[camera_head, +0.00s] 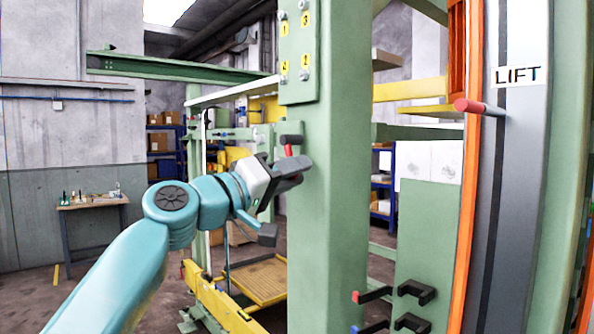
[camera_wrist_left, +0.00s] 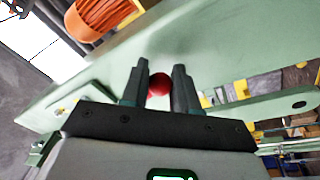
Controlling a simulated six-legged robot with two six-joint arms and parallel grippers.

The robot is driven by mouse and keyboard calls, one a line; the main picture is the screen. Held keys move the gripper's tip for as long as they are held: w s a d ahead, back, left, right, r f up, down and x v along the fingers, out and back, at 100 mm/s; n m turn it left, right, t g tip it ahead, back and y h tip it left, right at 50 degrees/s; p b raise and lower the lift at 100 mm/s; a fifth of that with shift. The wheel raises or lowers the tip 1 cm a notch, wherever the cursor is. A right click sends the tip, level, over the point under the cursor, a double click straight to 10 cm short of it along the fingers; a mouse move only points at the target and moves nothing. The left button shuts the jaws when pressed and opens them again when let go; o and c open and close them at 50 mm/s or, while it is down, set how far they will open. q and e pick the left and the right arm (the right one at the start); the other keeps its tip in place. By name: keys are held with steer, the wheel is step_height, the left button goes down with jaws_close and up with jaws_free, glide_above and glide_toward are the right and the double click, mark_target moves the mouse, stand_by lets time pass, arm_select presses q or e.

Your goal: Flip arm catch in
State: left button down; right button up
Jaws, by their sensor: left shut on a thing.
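My left gripper (camera_head: 298,168) reaches in from the left to the side of the large green post (camera_head: 330,210). A small red-tipped catch (camera_head: 289,150) shows at its fingers, just below a dark peg on the post. In the left wrist view, the round red end of the catch (camera_wrist_left: 160,84) sits between the two dark fingers of my left gripper (camera_wrist_left: 159,88), which are shut on it. The rest of the catch is hidden by the fingers. My right gripper is in neither view.
A red-tipped lever (camera_head: 478,107) sticks out by the LIFT sign (camera_head: 518,76) at the right. Black brackets (camera_head: 416,292) and a red-tipped handle (camera_head: 372,295) stand out from a green panel (camera_head: 428,235). A workbench (camera_head: 93,203) stands far left.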

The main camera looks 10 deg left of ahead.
arm_select(q)
steer(key=shift+w+a+r+m+h+p, duration=0.15)
steer(key=shift+w+a+m+p, duration=0.15)
steer(key=shift+m, duration=0.45)
steer(key=shift+w+a+r+m+h+p, duration=0.1)
steer(key=shift+w+a+m+h, duration=0.2)
steer(key=shift+m, duration=0.45)
steer(key=shift+s+a, duration=0.1)
steer(key=c, duration=1)
jaws_free()
steer(key=shift+o, duration=0.5)
steer(key=shift+w+d+f, duration=0.2)
steer(key=shift+w, duration=0.05)
steer(key=r+b+v, duration=0.1)
steer(key=b+v, duration=0.8)
steer(key=v, duration=0.7)
steer(key=shift+s+a+b, duration=0.2)
steer(key=shift+a+b, duration=0.05)
steer(key=shift+b, duration=0.1)
